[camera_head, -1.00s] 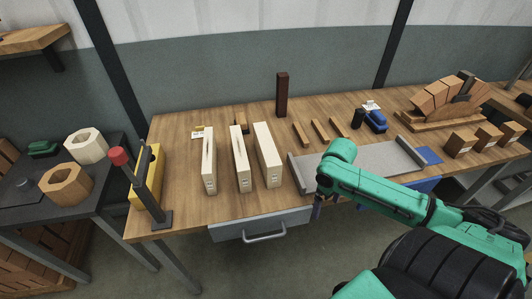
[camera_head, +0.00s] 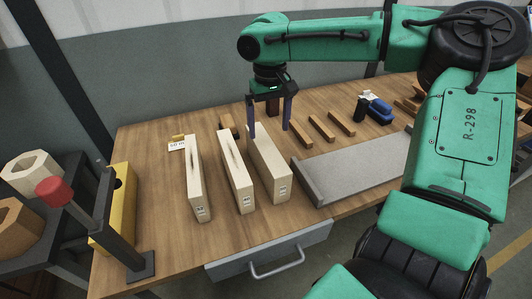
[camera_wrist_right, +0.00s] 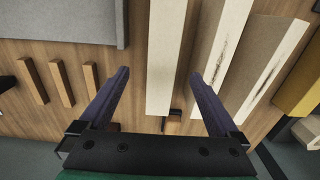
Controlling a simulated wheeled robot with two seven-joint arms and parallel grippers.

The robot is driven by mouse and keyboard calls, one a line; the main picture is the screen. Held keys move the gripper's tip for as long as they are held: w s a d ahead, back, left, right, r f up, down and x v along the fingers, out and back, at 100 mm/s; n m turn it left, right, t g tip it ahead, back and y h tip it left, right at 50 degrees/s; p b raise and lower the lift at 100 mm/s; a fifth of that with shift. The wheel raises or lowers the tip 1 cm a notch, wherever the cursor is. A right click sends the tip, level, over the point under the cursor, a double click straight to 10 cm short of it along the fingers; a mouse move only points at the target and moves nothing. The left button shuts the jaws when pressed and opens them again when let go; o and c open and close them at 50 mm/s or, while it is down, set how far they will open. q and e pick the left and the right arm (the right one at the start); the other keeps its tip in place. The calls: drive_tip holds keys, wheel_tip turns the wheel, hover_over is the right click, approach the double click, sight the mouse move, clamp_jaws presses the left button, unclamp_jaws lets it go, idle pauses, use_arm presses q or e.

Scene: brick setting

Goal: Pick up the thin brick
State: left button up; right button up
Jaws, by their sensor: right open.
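Three cream bricks stand side by side on the wooden workbench, with number labels on their near ends: a left brick (camera_head: 198,190), a middle brick (camera_head: 236,175) and a right brick (camera_head: 268,165). The left one looks the narrowest. My right gripper (camera_head: 269,134) is open and empty, pointing down over the far end of the right brick. In the right wrist view, this right brick (camera_wrist_right: 166,50) lies between the two spread fingers (camera_wrist_right: 158,76), and the middle brick (camera_wrist_right: 222,45) is beside it. My left gripper is not in view.
A grey tray-like plate (camera_head: 350,168) lies right of the bricks, with wooden strips (camera_head: 321,127) behind it. A yellow block (camera_head: 116,205) and a red-topped post (camera_head: 53,191) stand at the left. A drawer (camera_head: 270,250) is at the front. A small white card (camera_head: 177,146) lies behind the bricks.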

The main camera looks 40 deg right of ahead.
sight(266, 146)
drive_tip(key=f, duration=0.5)
drive_tip(key=w+f, duration=0.1)
drive_tip(key=f, duration=0.1)
drive_tip(key=shift+a+f, duration=0.15)
drive_tip(key=shift+f, duration=0.4)
clamp_jaws()
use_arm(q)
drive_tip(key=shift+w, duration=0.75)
use_arm(e)
drive_tip(key=shift+w+r, duration=0.1)
